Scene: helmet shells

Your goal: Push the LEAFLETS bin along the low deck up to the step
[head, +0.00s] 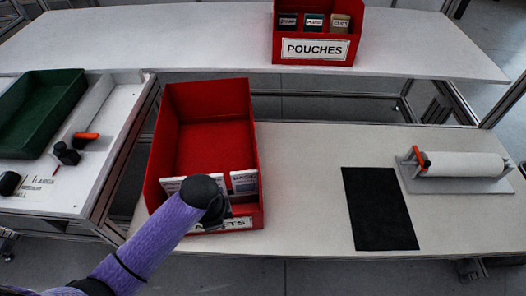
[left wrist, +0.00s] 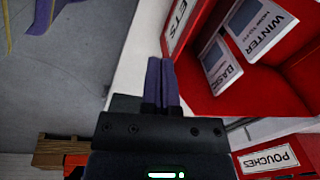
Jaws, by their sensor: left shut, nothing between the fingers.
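The red LEAFLETS bin (head: 208,107) stands on the low deck (head: 300,190) in the head view, its label partly hidden by my left arm. Several leaflets (head: 243,181) stand at its near end. The step is the front edge of the higher deck (head: 190,62), behind the bin. My left gripper (head: 222,215) is at the bin's near face. In the left wrist view its fingers (left wrist: 162,85) are shut and empty, close to the label (left wrist: 179,28); I cannot tell whether they touch. My right gripper is not in view.
A red POUCHES bin (head: 316,47) stands on the higher deck. Right of the LEAFLETS bin lie a black mat (head: 379,209) and a white roll on a holder (head: 458,165). A bench at left holds a green tray (head: 40,112). Deck between bin and mat is clear.

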